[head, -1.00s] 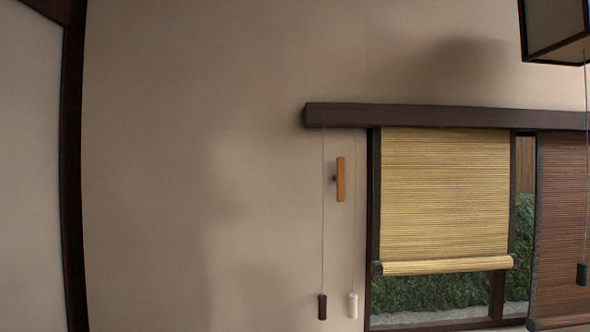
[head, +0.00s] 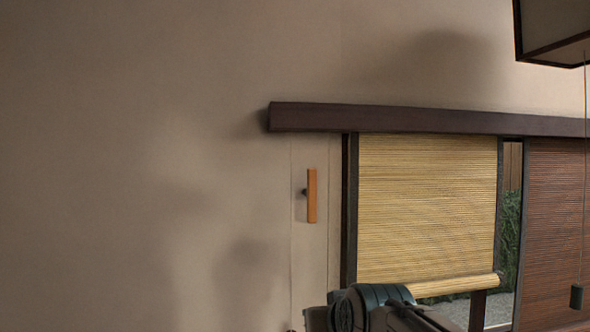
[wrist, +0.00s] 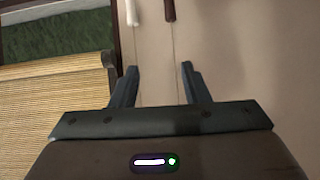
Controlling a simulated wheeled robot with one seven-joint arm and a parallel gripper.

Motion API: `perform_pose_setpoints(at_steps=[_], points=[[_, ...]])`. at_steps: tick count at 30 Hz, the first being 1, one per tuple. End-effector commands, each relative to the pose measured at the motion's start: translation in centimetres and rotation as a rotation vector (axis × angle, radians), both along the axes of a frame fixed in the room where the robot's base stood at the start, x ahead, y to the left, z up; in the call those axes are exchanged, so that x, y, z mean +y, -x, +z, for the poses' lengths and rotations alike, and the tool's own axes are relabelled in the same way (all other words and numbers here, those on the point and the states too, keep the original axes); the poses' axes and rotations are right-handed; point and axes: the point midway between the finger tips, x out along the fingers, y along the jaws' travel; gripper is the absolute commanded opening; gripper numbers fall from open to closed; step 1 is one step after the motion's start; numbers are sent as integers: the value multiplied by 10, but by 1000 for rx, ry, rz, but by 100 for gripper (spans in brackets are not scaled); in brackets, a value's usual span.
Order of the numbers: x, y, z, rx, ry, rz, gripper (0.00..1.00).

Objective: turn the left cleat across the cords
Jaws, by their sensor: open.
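The left cleat (head: 311,196) is an orange-brown wooden bar on the wall, left of the yellow blind. It stands upright, parallel to the cords, between the left cord (head: 292,240) and the right cord (head: 327,240). In the wrist view the picture is turned over, with a white pull (wrist: 132,12) and a dark pull (wrist: 169,10) at the cord ends. My gripper (wrist: 160,68) is open and empty, with the two cords showing between its fingers. The cleat does not show in the wrist view. In the head view my gripper's fingers are out of sight.
The yellow blind (head: 427,205) hangs partly lowered, right of the cleat, under a dark rail (head: 390,117). A red-brown blind (head: 560,225) hangs farther right. A lamp (head: 555,30) with a cord hangs at the upper right. The wall left of the cleat is bare.

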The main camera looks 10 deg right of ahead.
Motion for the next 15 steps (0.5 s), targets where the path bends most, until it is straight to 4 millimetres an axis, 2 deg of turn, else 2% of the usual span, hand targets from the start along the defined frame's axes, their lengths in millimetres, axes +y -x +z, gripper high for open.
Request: perform_pose_setpoints(at_steps=[1, 3, 6, 9, 10, 12, 15], points=[[-1, -17, 54, -115, 1, -3, 42], [-3, -33, 112, -262, 4, -8, 42], [-6, -44, 177, -424, 9, -19, 42], [-8, -48, 214, -520, 13, -27, 42], [-9, -49, 220, -537, 13, -29, 42], [-9, -51, 229, -560, 14, -31, 42], [-9, -60, 231, -565, 14, -32, 42]])
